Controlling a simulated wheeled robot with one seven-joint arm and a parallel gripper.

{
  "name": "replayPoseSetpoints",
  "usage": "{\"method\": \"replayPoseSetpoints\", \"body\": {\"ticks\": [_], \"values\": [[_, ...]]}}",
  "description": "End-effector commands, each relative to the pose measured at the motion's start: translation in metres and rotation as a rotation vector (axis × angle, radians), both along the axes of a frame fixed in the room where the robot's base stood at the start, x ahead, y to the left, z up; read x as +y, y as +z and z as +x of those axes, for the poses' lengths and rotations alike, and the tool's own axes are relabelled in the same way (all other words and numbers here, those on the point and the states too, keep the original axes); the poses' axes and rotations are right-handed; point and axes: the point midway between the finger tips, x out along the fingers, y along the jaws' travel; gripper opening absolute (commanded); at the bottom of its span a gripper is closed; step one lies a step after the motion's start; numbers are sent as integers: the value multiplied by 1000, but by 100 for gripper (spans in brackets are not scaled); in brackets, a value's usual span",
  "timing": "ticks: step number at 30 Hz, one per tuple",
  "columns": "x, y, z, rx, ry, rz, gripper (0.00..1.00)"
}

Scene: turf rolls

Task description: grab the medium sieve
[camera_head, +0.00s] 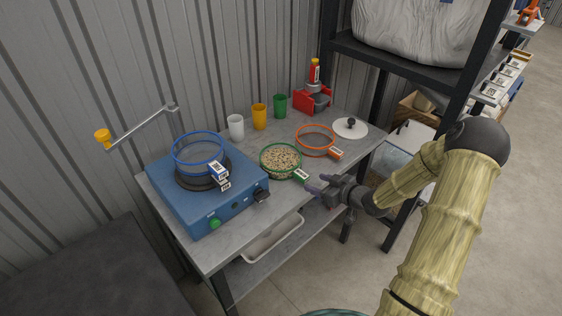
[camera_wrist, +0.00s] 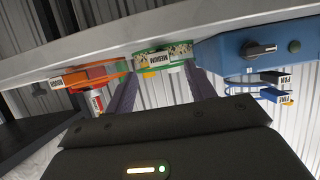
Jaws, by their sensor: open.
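The medium sieve (camera_head: 281,160) has a green rim, is full of pale grains and sits on the grey bench. Its green handle with a white tag (camera_head: 300,175) points toward the front edge. In the wrist view its green side (camera_wrist: 160,53) carries a label reading MEDIUM. My gripper (camera_head: 318,185) is just off the bench's front edge, a little right of the handle. In the wrist view my open gripper (camera_wrist: 160,78) has its purple fingers apart, with the sieve's label between and beyond them. Nothing is between the fingers.
An orange sieve (camera_head: 315,140) lies right of the green one. A blue machine (camera_head: 205,205) bearing a blue sieve (camera_head: 199,147) stands to the left. A black shelf post rises beside the bench.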

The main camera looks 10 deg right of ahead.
Motion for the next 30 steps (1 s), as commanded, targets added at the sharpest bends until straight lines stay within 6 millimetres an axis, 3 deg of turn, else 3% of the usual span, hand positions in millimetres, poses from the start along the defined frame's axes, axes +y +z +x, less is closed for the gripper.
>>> {"method": "replayPoseSetpoints", "body": {"ticks": [5,17,30], "values": [[11,-7,16,1,0,1,55],[14,-8,20,0,1,0,55],[41,-20,59,1,0,1,55]]}}
